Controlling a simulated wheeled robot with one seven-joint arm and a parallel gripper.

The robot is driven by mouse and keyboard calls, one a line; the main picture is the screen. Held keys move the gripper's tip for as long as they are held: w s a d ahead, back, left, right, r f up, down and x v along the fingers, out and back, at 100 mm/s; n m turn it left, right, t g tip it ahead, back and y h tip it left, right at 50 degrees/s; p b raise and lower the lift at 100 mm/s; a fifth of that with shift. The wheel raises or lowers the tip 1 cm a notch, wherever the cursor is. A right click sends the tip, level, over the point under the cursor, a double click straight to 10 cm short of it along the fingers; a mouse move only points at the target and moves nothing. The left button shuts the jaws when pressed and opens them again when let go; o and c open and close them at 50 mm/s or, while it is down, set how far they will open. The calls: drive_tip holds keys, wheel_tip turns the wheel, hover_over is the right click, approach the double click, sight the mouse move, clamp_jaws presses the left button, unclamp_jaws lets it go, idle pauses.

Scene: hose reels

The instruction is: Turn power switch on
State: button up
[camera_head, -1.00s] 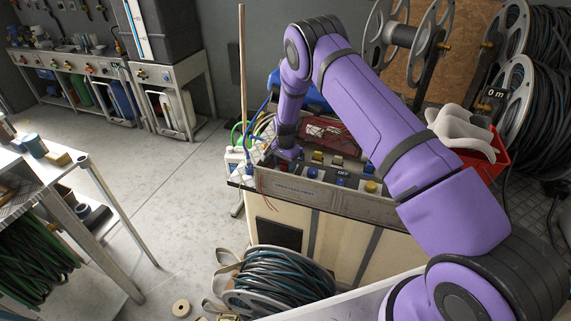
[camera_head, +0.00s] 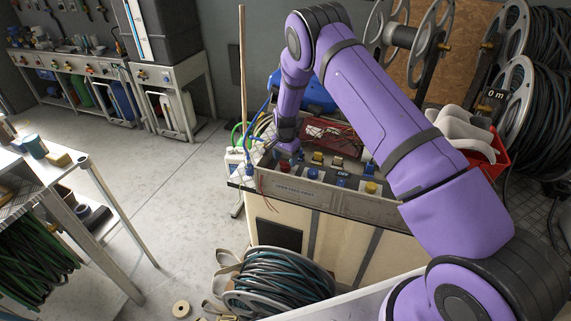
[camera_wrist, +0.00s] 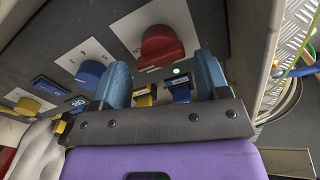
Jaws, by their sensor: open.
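A control panel (camera_head: 295,190) stands on the bench with several knobs and switches; it also fills the wrist view (camera_wrist: 105,25). A red rotary knob (camera_wrist: 160,46) sits on a white label plate in the wrist view, beside a small lit green lamp (camera_wrist: 176,70). My gripper (camera_wrist: 162,62) is open, its two blue fingers apart on either side of the knob's lower part in the picture. I cannot tell whether they touch it. Yellow and blue switches (camera_wrist: 179,90) show just behind the gripper. In the head view my gripper (camera_head: 288,148) is over the panel's left end. Which control is the power switch is unclear.
A blue knob (camera_wrist: 90,74) and a yellow knob (camera_wrist: 27,105) lie farther left on the panel. A red bin (camera_head: 486,160) holding white gloves stands at the right end. Cables (camera_head: 247,145) hang at the left end. A hose coil (camera_head: 275,280) lies on the floor in front.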

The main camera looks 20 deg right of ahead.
wheel_tip(320, 180, up, 7)
drive_tip(key=shift+r, duration=0.2)
idle(0.3)
wheel_tip(320, 180, up, 21)
drive_tip(key=n+t, duration=0.1)
drive_tip(key=n, duration=0.1)
hover_over(285, 162)
drive_tip(key=s+d, duration=0.2)
drive_tip(key=s, duration=0.4)
drive_tip(key=s+d+r+n+t+y, duration=0.1)
drive_tip(key=s+d+r+n+t, duration=0.15)
drive_tip(key=s+r, duration=1.05)
drive_tip(key=s+d+r+n+t, duration=0.1)
drive_tip(key=s+r+n, duration=0.2)
drive_tip(key=s, duration=1.1)
drive_tip(key=s+d+r+n+h, duration=0.1)
drive_tip(key=s+r+n, duration=0.2)
drive_tip(key=s, duration=1.2)
drive_tip(key=shift+s+d+r+t, duration=0.3)
drive_tip(key=shift+r+t, duration=0.05)
drive_tip(key=shift+r, duration=0.5)
